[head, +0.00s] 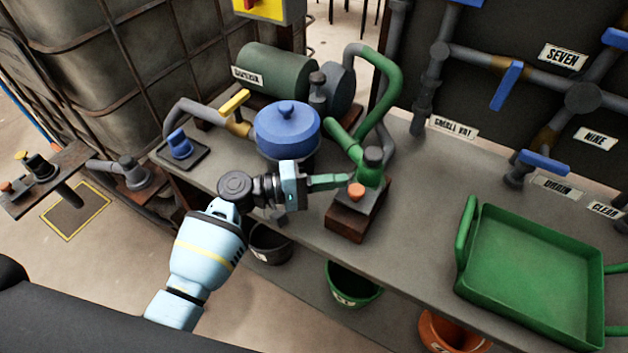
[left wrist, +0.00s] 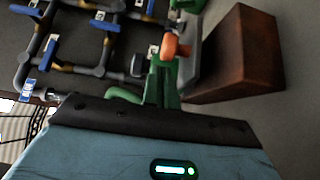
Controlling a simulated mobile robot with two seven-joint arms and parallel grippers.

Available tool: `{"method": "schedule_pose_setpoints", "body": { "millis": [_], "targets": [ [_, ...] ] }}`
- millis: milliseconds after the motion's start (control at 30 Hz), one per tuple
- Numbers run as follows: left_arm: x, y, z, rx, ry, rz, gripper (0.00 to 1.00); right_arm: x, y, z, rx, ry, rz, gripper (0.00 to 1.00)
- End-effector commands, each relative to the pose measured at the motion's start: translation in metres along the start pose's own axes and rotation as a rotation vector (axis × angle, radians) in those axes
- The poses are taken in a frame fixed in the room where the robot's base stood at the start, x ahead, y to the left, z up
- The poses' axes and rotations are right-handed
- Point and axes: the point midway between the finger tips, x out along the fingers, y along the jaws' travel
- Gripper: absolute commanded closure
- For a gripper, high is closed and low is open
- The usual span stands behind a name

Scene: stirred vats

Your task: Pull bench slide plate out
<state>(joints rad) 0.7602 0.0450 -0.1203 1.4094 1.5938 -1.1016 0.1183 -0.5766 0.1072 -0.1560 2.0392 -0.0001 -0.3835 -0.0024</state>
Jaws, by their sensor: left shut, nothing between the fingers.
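No part in view is labelled as the bench slide plate, and I cannot tell which part it is. A brown block (head: 347,222) on the bench bears a grey top plate, an orange knob (head: 356,190) and a dark-capped green fitting (head: 372,172). My left gripper (head: 338,181) reaches in from the left, its narrow green fingers shut and empty beside the green fitting. Contact is unclear. In the left wrist view the fingers (left wrist: 163,88) point toward the orange knob (left wrist: 177,47), with the brown block (left wrist: 240,55) to the right. My right gripper is not in view.
A blue lidded pot (head: 287,128) stands behind my left gripper. A small dark plate with a blue knob (head: 180,146) lies at the bench's left end. A green tray (head: 530,265) is at right. Buckets, one green (head: 352,285), stand below. Green and grey pipes rise behind.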

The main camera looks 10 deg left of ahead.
Motion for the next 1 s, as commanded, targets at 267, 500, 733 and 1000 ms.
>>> {"method": "schedule_pose_setpoints", "body": {
  "millis": [267, 500, 733, 1000],
  "targets": [
    [0.029, 0.001, 0.0, 0.001, 0.0, 0.0, 1.0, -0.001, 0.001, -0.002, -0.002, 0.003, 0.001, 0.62],
    [0.032, 0.0, 0.0, 0.001, 0.001, -0.001, 1.0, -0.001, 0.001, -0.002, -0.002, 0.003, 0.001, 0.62],
    [0.03, 0.0, 0.002, 0.0, 0.001, -0.001, 1.0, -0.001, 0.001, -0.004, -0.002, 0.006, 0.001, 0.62],
    [0.01, 0.001, 0.026, 0.001, 0.001, -0.001, 1.0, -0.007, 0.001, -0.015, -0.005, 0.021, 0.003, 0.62]
  ]
}}
